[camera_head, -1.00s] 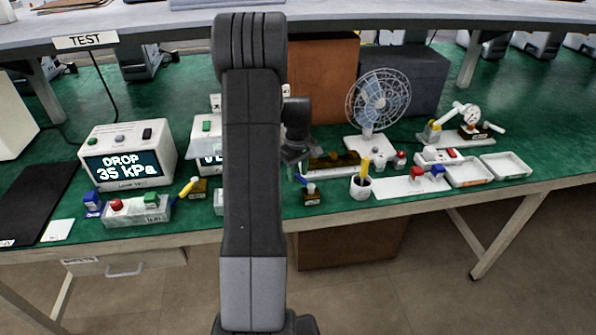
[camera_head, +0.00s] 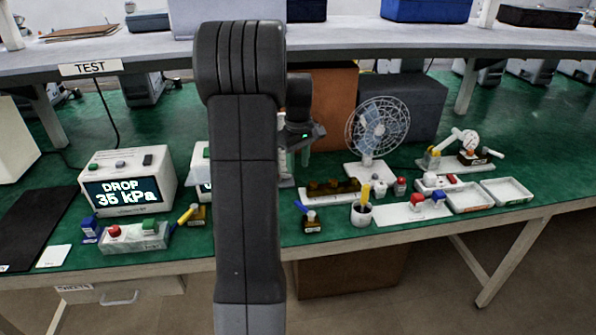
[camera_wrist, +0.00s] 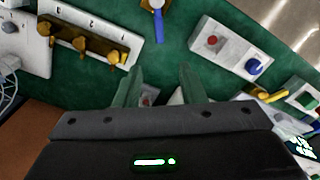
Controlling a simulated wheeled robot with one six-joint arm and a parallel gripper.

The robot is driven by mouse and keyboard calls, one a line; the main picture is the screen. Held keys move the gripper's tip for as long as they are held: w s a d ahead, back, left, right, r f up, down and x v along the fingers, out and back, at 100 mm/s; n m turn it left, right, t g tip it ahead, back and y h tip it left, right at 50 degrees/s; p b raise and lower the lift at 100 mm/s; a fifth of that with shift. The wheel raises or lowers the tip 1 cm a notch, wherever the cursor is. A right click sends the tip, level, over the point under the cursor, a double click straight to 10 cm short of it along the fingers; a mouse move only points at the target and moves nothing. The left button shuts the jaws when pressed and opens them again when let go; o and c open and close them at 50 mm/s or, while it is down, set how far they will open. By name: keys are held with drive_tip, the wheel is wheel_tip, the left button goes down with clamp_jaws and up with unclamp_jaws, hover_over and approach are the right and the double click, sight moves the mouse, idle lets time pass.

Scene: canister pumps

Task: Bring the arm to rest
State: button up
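My arm (camera_head: 246,190) stands large in the middle of the head view, bent at a raised elbow. My gripper (camera_wrist: 158,78) shows in the wrist view with its two fingers apart and nothing held between them. In the head view my gripper (camera_head: 304,157) hangs above the green bench, left of the fan, partly hidden behind my arm. It is clear of the things on the bench as far as I can see.
The green bench (camera_head: 135,240) holds a screen box (camera_head: 128,182) reading DROP 35 kPa, a button box (camera_head: 135,237), a fan (camera_head: 377,130), a brush cup (camera_head: 361,212) and white trays (camera_head: 507,191). A rack with brass parts (camera_wrist: 85,45) lies near my gripper. A shelf (camera_head: 400,47) spans the back.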

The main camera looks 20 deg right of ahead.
sight(298, 203)
idle(0.3)
wheel_tip(298, 203, down, 13)
drive_tip(key=shift+r, duration=0.15)
drive_tip(key=shift+f+p, duration=0.3)
drive_tip(key=shift+f, duration=0.2)
wheel_tip(298, 203, up, 14)
wheel_tip(298, 203, down, 14)
drive_tip(key=shift+w+d+m+p, duration=0.15)
drive_tip(key=shift+d+m+p, duration=0.25)
drive_tip(key=shift+m, duration=0.6)
drive_tip(key=shift+d, duration=0.1)
drive_tip(key=shift+r+b, duration=0.1)
drive_tip(key=shift+b, duration=0.25)
